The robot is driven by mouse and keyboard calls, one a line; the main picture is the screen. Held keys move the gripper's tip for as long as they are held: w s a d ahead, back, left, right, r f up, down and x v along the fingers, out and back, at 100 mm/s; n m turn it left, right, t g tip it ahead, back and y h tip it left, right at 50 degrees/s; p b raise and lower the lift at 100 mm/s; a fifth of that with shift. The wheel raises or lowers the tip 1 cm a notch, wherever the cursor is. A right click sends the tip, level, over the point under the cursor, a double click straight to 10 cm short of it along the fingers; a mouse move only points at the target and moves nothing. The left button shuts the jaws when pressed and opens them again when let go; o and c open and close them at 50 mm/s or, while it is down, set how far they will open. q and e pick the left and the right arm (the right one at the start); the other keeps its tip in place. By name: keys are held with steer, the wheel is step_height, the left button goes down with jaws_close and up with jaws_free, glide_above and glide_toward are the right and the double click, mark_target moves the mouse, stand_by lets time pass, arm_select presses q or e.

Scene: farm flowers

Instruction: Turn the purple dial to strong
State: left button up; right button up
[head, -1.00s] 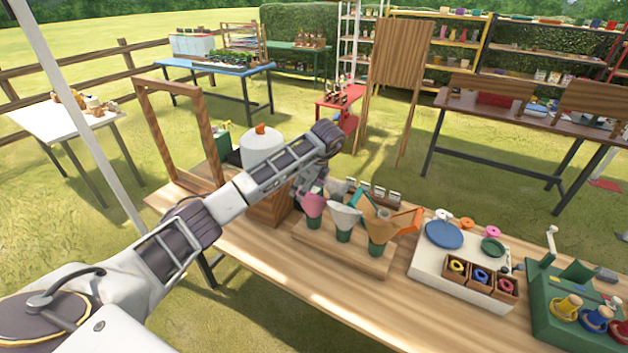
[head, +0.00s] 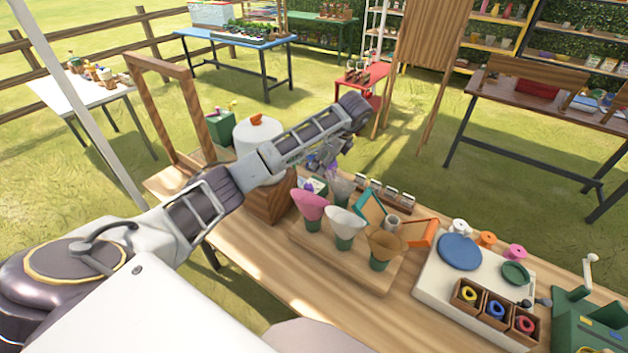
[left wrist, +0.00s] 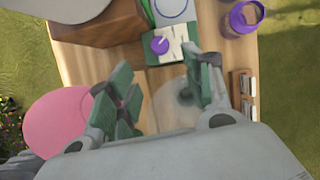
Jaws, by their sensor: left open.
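The purple dial (left wrist: 160,45) is a small round knob on a pale panel with dark markings, set in a green-edged box (left wrist: 152,60). In the head view the dial (head: 309,186) is small, behind the pink cone. My left gripper (left wrist: 162,88) is open with nothing between its fingers. In the left wrist view the dial lies beyond the fingertips, apart from them. In the head view the left gripper (head: 324,163) is above the back of the table, near the box. Which setting the dial points to is too small to tell. My right gripper is in neither current view.
A pink cone (head: 310,206) and other cones stand on a wooden rack in front of the box. A wooden block (head: 268,204) stands left of it. A purple-rimmed jar (left wrist: 243,18) and small jars (head: 385,190) are to the right.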

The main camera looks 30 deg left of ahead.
mark_target(309, 185)
arm_select(q)
steer(key=shift+s+r, duration=0.1)
steer(key=shift+s, duration=0.1)
steer(key=p+x, duration=0.1)
steer(key=x, duration=1.3)
steer(key=shift+r, duration=0.1)
stand_by(0.5)
steer(key=c, duration=1)
